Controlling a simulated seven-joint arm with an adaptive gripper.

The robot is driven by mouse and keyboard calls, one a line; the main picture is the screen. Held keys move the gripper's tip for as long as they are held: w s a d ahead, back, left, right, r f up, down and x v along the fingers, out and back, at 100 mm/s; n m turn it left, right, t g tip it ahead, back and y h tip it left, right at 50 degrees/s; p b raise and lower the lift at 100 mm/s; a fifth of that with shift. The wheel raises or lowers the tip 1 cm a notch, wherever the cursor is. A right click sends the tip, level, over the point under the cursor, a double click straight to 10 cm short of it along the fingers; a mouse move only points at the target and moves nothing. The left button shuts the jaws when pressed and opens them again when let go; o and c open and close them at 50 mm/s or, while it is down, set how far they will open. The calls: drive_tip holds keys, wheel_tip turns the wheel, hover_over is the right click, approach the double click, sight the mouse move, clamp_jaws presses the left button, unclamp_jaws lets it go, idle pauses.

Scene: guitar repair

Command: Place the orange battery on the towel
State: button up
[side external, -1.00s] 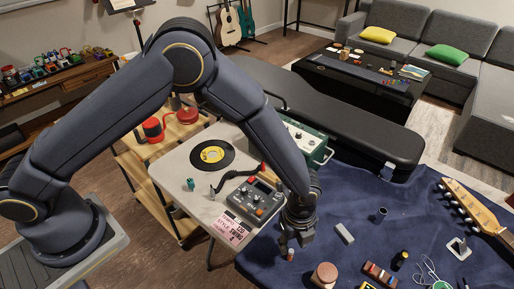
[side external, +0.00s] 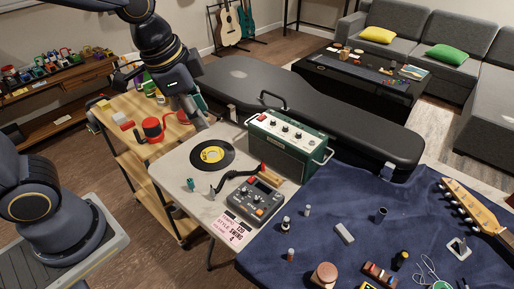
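The dark blue towel (side external: 330,190) is spread over the table at the right. A small upright cylinder with an orange-brown part (side external: 290,255) stands on its near left area; it may be the orange battery, but it is too small to be sure. My gripper (side external: 198,121) is at upper centre, over the back of the pale table near the wooden cart, far from that cylinder. Its fingers are small and dark, so I cannot tell whether they are open or what, if anything, is between them.
A green amplifier (side external: 288,145), a black record (side external: 212,155) and a grey pedal unit (side external: 255,198) stand on the pale table. A black guitar case (side external: 350,130) lies behind. The towel also carries a grey block (side external: 344,233), a guitar headstock (side external: 470,208) and several small items.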

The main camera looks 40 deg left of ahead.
drive_tip(key=s+a+r+n+t, duration=0.1)
drive_tip(key=s+a+r+n, duration=0.1)
drive_tip(key=s+a+n, duration=0.4)
drive_tip(key=s+n, duration=0.2)
drive_tip(key=s, duration=0.1)
drive_tip(key=shift+a+r+t, duration=0.15)
drive_tip(key=shift+a+t, duration=0.05)
drive_tip(key=shift+t, duration=0.2)
drive_tip(key=shift+s, duration=0.1)
